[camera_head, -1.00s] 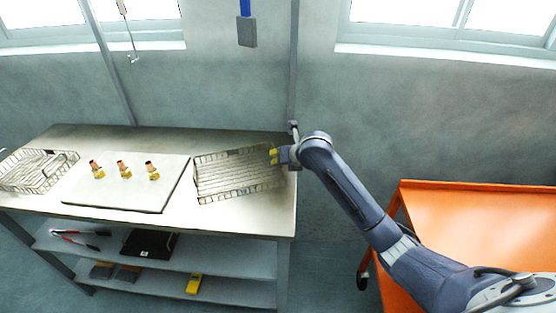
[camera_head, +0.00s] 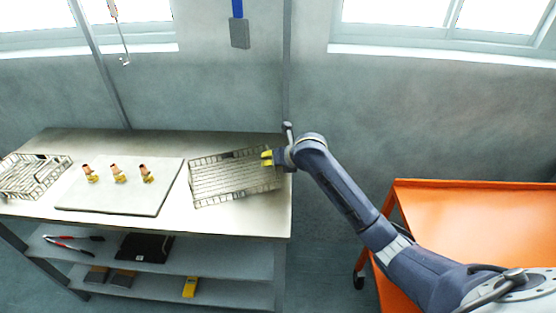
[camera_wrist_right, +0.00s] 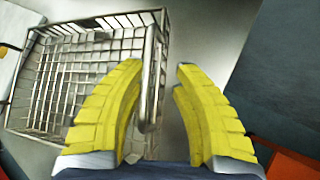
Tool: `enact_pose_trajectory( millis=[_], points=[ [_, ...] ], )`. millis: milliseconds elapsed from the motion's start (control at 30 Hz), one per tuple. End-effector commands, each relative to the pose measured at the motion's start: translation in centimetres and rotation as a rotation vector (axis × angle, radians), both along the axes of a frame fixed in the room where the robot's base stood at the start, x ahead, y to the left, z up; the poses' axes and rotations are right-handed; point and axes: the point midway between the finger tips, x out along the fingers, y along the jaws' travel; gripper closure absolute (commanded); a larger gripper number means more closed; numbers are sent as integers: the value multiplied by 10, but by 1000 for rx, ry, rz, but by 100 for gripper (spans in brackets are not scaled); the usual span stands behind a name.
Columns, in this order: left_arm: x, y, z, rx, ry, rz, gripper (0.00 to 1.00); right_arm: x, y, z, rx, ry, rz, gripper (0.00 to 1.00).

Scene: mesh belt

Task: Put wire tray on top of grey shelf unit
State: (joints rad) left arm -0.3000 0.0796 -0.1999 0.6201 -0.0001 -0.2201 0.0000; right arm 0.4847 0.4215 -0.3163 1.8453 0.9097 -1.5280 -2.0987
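A wire tray (camera_head: 222,184) lies slightly turned at the right end of a steel-topped bench (camera_head: 240,222). My right gripper (camera_head: 267,158) is at the tray's right side. In the right wrist view, my right gripper (camera_wrist_right: 160,68) has its yellow fingers apart, with the wire tray's near rim (camera_wrist_right: 153,85) showing in the gap between them. I cannot tell whether either finger touches the rim. The tray's mesh (camera_wrist_right: 75,85) appears empty. My left gripper is not in view. No separate grey shelf unit is seen; the bench has grey shelves (camera_head: 215,262) underneath.
Another wire tray (camera_head: 62,165) stands at the bench's left end. A pale board (camera_head: 125,200) with several small brass-and-yellow fittings lies between the trays. An orange cart (camera_head: 480,230) stands at right. The lower shelves hold a black item (camera_head: 145,247) and a yellow item (camera_head: 190,287).

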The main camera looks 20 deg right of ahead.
Motion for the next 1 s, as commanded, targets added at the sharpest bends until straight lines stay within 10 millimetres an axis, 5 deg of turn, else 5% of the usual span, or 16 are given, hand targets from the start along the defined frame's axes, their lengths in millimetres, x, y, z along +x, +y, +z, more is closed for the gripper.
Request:
enact_pose_trajectory(
  millis=[600, 1000],
  points=[
    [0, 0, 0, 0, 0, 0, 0, -64, -20, 58, -6, -4, 2, 73],
    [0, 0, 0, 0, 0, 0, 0, -86, -25, 76, -2, 0, 1, 73]
  ],
)
